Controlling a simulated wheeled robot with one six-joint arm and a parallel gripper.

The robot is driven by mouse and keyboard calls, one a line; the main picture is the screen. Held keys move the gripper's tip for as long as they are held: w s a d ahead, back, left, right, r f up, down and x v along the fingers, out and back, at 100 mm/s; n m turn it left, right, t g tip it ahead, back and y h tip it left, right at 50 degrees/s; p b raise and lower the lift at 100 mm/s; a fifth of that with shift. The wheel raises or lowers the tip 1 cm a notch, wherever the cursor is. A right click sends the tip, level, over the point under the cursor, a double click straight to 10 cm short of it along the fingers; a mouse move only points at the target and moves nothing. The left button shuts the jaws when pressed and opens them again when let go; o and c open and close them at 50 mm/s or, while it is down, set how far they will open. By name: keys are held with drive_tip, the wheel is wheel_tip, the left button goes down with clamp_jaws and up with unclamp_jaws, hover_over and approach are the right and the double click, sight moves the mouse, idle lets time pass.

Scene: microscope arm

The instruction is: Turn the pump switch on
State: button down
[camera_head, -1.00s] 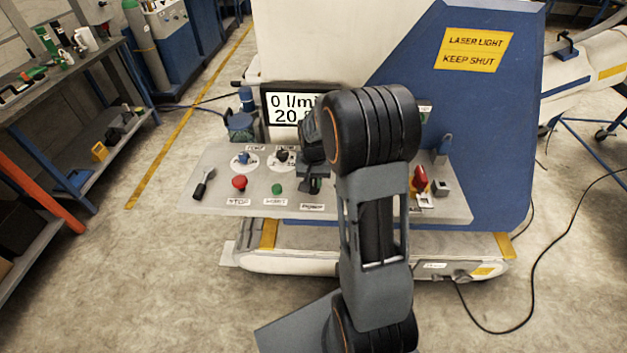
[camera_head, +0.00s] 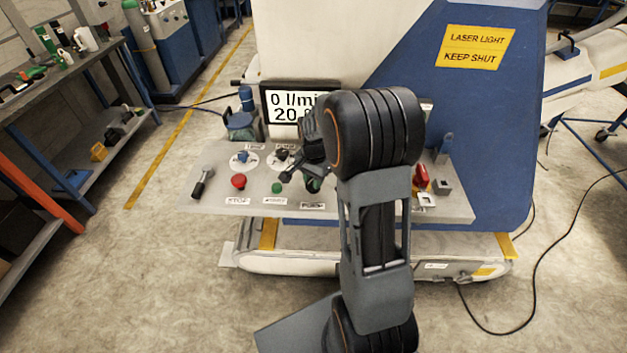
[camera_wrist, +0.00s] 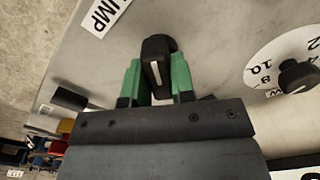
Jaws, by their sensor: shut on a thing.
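The pump switch (camera_wrist: 158,62) is a black knob with a white line on its face. In the wrist view it stands between the two green fingertips of my gripper (camera_wrist: 155,79), which is shut on it. Part of the PUMP label (camera_wrist: 104,14) shows at the upper left there. In the head view my gripper (camera_head: 313,183) is low over the panel (camera_head: 235,190), just behind the PUMP label (camera_head: 312,206). There my arm and gripper hide the switch.
A display (camera_head: 290,105) behind the panel reads 0 l/min, its right part hidden by my arm. A red STOP button (camera_head: 239,181), a green button (camera_head: 277,188) and a blue dial (camera_head: 243,156) are to the left. A red-handled switch (camera_head: 421,175) is to the right.

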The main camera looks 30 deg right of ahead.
drive_tip(key=m, duration=0.5)
drive_tip(key=shift+m+b, duration=0.3)
drive_tip(key=shift+b, duration=0.05)
drive_tip(key=m, duration=0.5)
drive_tip(key=shift+m, duration=0.3)
drive_tip(key=shift+b, duration=0.3)
drive_tip(key=c, duration=1)
unclamp_jaws()
drive_tip(key=shift+o, duration=0.2)
wheel_tip(320, 180, up, 14)
drive_tip(key=shift+f, duration=0.1)
